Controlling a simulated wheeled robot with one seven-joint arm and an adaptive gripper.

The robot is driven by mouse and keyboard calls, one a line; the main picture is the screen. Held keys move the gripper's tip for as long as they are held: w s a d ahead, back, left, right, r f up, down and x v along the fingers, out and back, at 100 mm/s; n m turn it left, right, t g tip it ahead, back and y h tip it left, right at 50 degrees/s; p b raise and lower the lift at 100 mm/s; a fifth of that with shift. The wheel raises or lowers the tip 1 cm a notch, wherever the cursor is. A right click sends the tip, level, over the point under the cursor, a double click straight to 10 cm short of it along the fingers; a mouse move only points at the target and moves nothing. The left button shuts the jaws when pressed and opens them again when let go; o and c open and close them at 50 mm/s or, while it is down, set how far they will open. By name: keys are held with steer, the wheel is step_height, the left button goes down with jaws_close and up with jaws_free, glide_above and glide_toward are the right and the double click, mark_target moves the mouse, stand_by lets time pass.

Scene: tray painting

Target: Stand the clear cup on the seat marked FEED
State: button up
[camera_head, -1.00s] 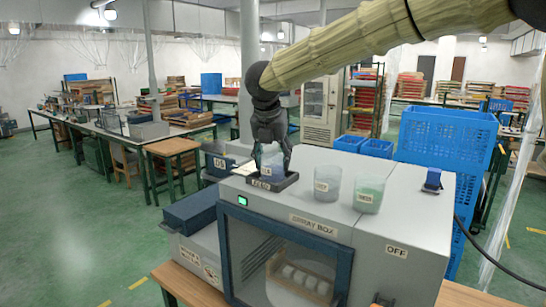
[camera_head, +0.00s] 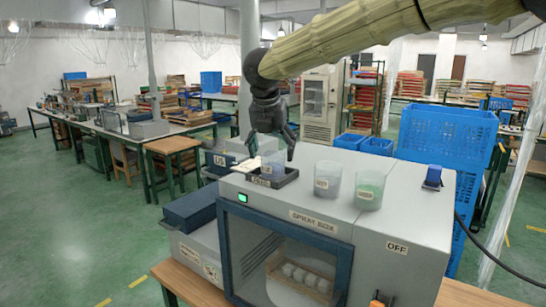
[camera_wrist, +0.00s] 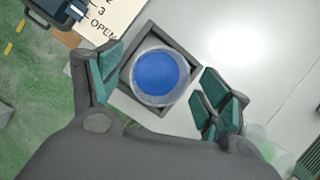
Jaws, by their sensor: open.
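A see-through cup with blue inside (camera_head: 268,166) stands upright in the dark square seat (camera_head: 287,180) on top of the spray box. The seat's front label is too small to read surely. In the wrist view, the blue cup (camera_wrist: 158,78) sits within the seat's rim (camera_wrist: 178,42). My gripper (camera_head: 271,154) is open above this cup, with its fingers apart on either side and clear of it. A pale, clear-looking cup (camera_head: 327,182) with a label stands to the right on the box top. A cup with green inside (camera_head: 369,188) stands beside it.
The spray box (camera_head: 340,232) has a dark-framed window with a rack inside. A blue clip-like object (camera_head: 432,178) is on its right top. A card with writing (camera_wrist: 108,18) lies beside the seat. Blue crates (camera_head: 440,150) stand behind at right.

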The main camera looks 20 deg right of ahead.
steer(key=b+v, duration=0.1)
steer(key=v, duration=0.9)
steer(key=shift+b, duration=0.35)
steer(key=shift+s, duration=0.1)
